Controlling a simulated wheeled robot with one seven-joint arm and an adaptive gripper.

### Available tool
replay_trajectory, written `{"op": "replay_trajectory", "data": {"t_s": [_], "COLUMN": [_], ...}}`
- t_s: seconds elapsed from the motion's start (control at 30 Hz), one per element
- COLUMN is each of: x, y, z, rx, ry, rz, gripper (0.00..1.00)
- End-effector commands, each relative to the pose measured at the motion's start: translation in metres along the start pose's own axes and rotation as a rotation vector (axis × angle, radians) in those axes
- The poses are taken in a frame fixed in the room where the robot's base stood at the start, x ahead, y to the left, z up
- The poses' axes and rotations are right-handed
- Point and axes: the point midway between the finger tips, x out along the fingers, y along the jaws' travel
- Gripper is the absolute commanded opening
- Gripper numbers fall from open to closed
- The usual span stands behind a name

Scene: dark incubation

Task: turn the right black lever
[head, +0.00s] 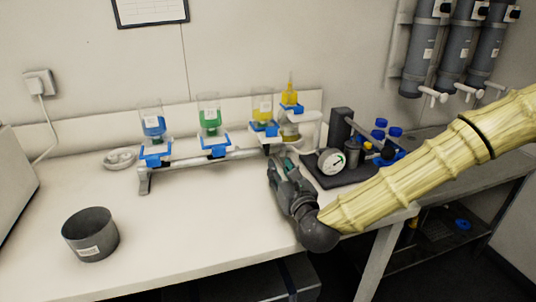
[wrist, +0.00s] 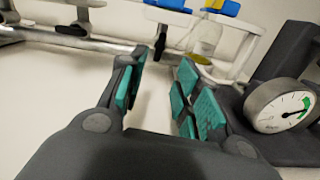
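The right black lever (wrist: 160,42) hangs from the metal rail (wrist: 45,38) in the wrist view, below a blue funnel holder. It appears just beyond my fingertips, in line with the gap between them; I cannot tell whether it touches a finger. In the head view it is mostly lost behind my gripper. Another black lever (wrist: 73,28) shows farther left on the rail. My gripper (wrist: 163,65) is open, its teal pads apart with nothing held. In the head view my gripper (head: 281,165) is at the rail's right end, low over the bench.
A round gauge (head: 330,161) on a black stand is close to the right of my gripper. Filter funnels (head: 209,122) rise above the rail. A dark pot (head: 90,246) stands front left.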

Motion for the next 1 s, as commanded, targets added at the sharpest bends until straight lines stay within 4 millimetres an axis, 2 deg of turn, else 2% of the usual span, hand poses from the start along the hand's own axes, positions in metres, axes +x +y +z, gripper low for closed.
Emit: {"op": "replay_trajectory", "data": {"t_s": [0.17,0.7,1.0], "x": [0.012,0.092,0.107], "y": [0.001,0.001,0.0], "z": [0.001,0.001,0.0], "rx": [0.005,0.003,0.004], "ry": [0.0,-0.001,0.0], "rz": [0.002,0.002,0.001], "gripper": [0.33,0.33,0.33]}}
